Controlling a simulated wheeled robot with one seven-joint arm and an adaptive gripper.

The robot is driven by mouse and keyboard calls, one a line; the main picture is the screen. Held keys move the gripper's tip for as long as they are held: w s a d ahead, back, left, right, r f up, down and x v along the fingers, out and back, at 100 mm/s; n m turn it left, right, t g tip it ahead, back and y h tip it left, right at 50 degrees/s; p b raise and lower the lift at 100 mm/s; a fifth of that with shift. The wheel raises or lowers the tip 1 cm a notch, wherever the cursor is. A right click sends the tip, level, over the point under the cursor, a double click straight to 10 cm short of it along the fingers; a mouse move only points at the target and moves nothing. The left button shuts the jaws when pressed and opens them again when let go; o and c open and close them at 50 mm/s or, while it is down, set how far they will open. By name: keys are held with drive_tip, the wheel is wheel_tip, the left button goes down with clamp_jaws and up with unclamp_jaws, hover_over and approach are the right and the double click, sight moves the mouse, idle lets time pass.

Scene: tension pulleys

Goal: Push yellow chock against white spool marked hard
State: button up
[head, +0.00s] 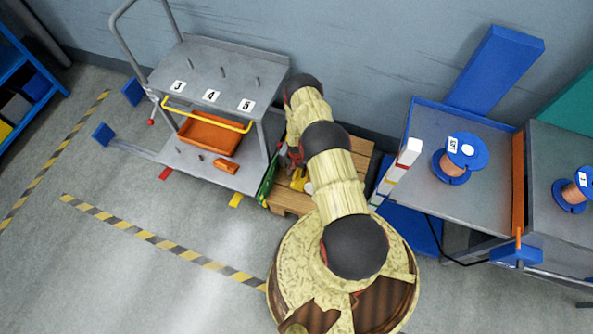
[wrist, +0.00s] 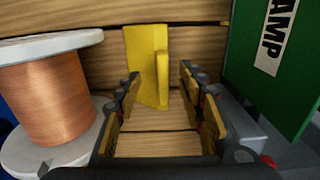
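The yellow chock (wrist: 142,60) stands upright on a wooden slatted pallet in the wrist view, just ahead of my fingertips. It is a flat plate with a raised rib. A spool (wrist: 45,100) with white flanges and copper wire stands to its left, with a gap between them; no marking shows on its visible side. My gripper (wrist: 160,78) is open and empty, its fingers on either side of the line to the chock. In the head view, the chock (head: 298,181) is small beside my arm, which hides much of the pallet.
The wooden pallet (head: 290,199) lies between a grey cart (head: 215,65) and a metal bench (head: 470,205). A blue spool (head: 459,158) stands on the bench.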

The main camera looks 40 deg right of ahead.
drive_tip(key=shift+f, duration=0.7)
drive_tip(key=c, duration=0.3)
clamp_jaws()
